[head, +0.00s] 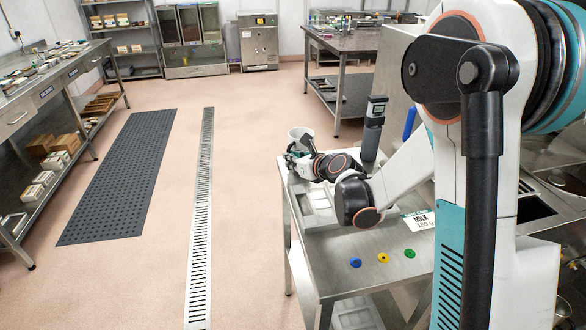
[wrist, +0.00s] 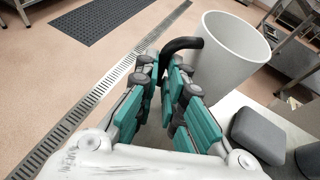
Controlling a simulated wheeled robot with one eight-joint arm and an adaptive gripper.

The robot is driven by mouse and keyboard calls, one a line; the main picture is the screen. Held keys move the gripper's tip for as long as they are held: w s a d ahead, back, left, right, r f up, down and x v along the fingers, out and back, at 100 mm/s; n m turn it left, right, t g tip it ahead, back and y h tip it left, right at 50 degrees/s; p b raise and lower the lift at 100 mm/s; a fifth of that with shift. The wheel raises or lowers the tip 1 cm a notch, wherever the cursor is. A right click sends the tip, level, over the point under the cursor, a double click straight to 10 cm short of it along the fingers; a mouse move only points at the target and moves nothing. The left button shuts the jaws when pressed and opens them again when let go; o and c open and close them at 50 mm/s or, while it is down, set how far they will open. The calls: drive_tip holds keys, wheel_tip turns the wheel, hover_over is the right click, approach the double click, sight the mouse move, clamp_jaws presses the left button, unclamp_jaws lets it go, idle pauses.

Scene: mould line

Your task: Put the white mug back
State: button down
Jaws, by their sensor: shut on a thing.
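The white mug (wrist: 230,55) has a dark handle (wrist: 180,45) and an open top in the wrist view. My gripper (wrist: 170,78) has its teal fingers closed around the handle. In the head view the mug (head: 301,132) shows just beyond my gripper (head: 297,156), near the far left corner of the steel table (head: 335,250). I cannot tell whether the mug's base touches anything. The inside of the mug is mostly hidden in the head view.
A pale tray (head: 316,197) lies on the table under my arm. Blue (head: 355,262), yellow (head: 383,257) and green (head: 409,253) discs and a milk label (head: 420,220) are nearer. A dark upright device (head: 372,135) stands behind. A grey block (wrist: 258,135) is right of my fingers.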

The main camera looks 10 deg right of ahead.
drive_tip(key=shift+f, duration=1)
drive_tip(key=shift+f+b, duration=0.2)
drive_tip(key=shift+b, duration=0.15)
drive_tip(key=c, duration=1.7)
unclamp_jaws()
drive_tip(key=shift+r, duration=0.2)
drive_tip(key=shift+s+d+r+p, duration=0.15)
drive_tip(key=shift+s+p, duration=0.1)
drive_tip(key=shift+p, duration=0.05)
drive_tip(key=p+v, duration=0.3)
drive_tip(key=v, duration=0.8)
drive_tip(key=shift+s, duration=0.2)
